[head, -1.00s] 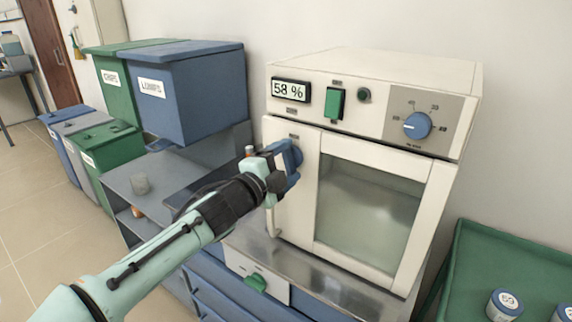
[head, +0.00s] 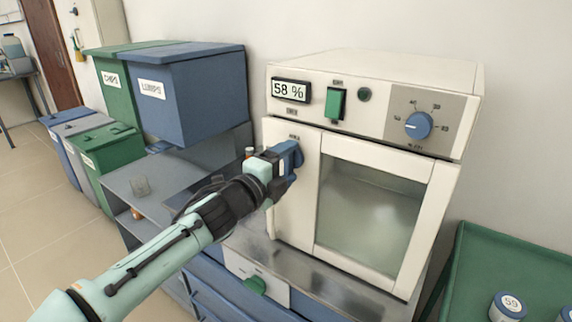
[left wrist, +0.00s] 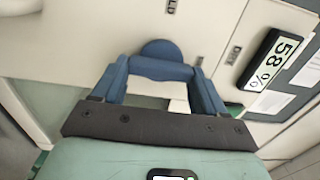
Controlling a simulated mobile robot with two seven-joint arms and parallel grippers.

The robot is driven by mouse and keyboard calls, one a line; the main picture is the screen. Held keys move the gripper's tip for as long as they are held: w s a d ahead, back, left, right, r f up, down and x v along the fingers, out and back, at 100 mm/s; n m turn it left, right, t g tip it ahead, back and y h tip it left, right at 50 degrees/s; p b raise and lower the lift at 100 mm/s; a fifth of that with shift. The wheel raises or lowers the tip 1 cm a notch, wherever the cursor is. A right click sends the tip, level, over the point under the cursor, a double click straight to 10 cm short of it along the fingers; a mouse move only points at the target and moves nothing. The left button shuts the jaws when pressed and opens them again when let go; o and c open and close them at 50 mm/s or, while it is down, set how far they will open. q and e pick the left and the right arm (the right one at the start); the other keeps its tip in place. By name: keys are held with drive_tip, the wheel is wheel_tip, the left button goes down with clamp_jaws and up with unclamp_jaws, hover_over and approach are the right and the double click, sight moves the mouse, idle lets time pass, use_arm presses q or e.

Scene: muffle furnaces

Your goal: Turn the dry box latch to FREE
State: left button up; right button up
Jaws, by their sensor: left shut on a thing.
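The cream dry box (head: 292,200) stands on a metal bench with its glass door closed. The latch (left wrist: 161,48), a blue rounded knob, sits on the door's upper left in the head view. My left gripper (head: 290,160) is shut on it, and its blue fingers (left wrist: 165,78) show on both sides in the left wrist view. In the head view the gripper hides most of the latch, so I cannot read which way it points. A label ending in "LD" (left wrist: 172,6) is beside the latch. My right gripper is in neither view.
The box has a 58 % display (head: 290,90), a green switch (head: 335,104) and a blue dial (head: 418,125). Blue and green bins (head: 200,100) stand at left. A green tray (head: 480,260) with labelled jars (head: 507,305) is at right.

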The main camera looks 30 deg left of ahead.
use_arm(q)
drive_tip(key=o, duration=1.1)
drive_tip(key=shift+c, duration=0.2)
drive_tip(key=shift+s, duration=0.15)
drive_tip(key=shift+s, duration=0.3)
drive_tip(key=s+a+p, duration=0.1)
drive_tip(key=s, duration=1.1)
drive_tip(key=shift+s+p, duration=0.25)
drive_tip(key=shift+p, duration=0.05)
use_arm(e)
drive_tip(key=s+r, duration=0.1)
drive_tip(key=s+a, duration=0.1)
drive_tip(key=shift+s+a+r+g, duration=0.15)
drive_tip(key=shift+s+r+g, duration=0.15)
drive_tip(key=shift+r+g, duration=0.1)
